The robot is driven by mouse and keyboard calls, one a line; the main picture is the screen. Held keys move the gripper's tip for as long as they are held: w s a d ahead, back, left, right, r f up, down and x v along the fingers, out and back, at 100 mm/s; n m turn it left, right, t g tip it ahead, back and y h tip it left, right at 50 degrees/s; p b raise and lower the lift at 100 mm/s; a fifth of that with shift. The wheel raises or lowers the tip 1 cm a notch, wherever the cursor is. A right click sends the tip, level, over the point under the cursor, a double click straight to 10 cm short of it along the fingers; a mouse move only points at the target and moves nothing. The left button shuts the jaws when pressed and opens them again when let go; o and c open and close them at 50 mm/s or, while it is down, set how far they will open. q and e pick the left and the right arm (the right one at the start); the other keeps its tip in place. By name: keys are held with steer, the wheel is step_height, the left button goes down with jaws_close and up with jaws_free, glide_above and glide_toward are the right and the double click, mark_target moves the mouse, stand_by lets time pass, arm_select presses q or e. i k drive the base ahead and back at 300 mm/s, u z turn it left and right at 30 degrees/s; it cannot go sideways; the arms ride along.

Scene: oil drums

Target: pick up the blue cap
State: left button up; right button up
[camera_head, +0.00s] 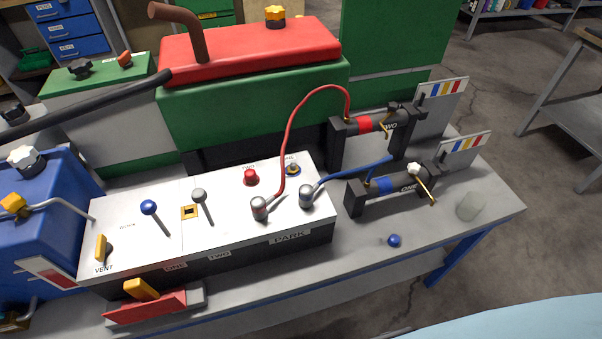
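A small round blue cap (394,240) lies on the grey bench top (350,262), near its front edge and right of the white control box. It stands apart from the things around it, and nothing covers it. Neither of my grippers shows in this view.
A white control box (130,232) with levers and knobs stands left of the cap. Behind the cap are cylinders marked ONE (385,186) and TWO (365,125), with blue and red hoses. A translucent cup-like piece (470,206) stands to its right. The bench around the cap is clear.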

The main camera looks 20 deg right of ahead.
mark_target(394, 240)
steer(key=z, duration=1.35)
steer(key=k, duration=0.4)
steer(key=z, duration=0.1)
steer(key=i, duration=0.45)
